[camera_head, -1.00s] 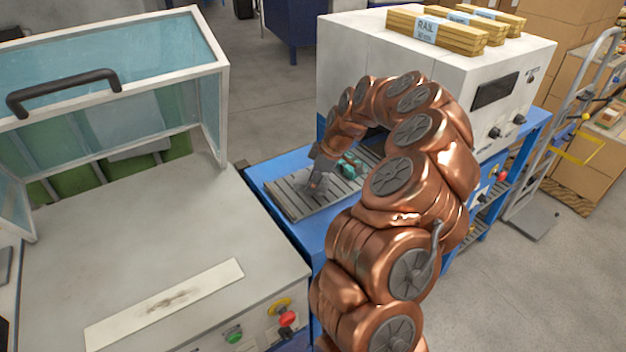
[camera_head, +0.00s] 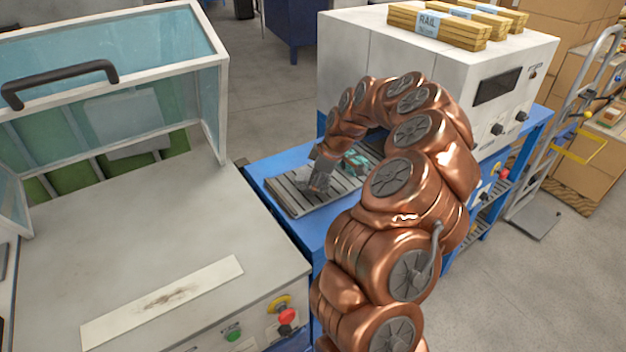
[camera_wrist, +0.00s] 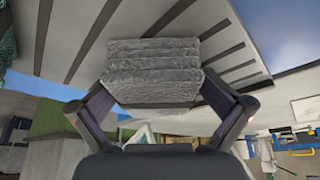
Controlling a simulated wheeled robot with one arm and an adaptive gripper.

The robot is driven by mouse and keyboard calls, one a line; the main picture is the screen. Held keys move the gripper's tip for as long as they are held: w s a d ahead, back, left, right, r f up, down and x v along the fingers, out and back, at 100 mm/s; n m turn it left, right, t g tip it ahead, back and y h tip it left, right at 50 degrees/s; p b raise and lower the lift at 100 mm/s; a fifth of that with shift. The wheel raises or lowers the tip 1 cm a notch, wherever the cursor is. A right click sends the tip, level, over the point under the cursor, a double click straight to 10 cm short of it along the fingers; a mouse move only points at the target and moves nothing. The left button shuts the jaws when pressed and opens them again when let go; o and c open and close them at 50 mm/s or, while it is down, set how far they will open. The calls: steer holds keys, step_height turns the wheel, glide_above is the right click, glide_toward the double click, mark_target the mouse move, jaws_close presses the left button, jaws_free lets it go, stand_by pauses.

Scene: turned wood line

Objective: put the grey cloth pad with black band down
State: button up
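The grey cloth pad (camera_wrist: 153,70) is a thick, fluffy, layered block in the wrist view, with a darker strip along its near edge. My gripper (camera_wrist: 155,92) has a finger against each side of it and is shut on it. In the head view the pad (camera_head: 311,178) is small and partly hidden by my gripper (camera_head: 319,184), over the slatted grey rack (camera_head: 290,202). I cannot tell whether the pad touches the slats.
A teal cloth-like thing (camera_head: 355,163) lies on the rack beside my gripper, partly behind my arm. The rack stands on a blue bench (camera_head: 262,172). A white cabinet (camera_head: 365,60) stands behind, and a grey machine with an open glazed hood (camera_head: 150,225) is at left.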

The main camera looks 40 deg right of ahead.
steer(key=shift+d+r, duration=0.1)
steer(key=shift+r, duration=0.15)
stand_by(0.3)
steer(key=shift+r+p, duration=0.8)
steer(key=shift+p, duration=0.3)
steer(key=shift+d+r+b, duration=0.15)
steer(key=shift+r+b, duration=0.1)
steer(key=shift+b, duration=0.2)
steer(key=b+v, duration=0.2)
steer(key=v, duration=0.9)
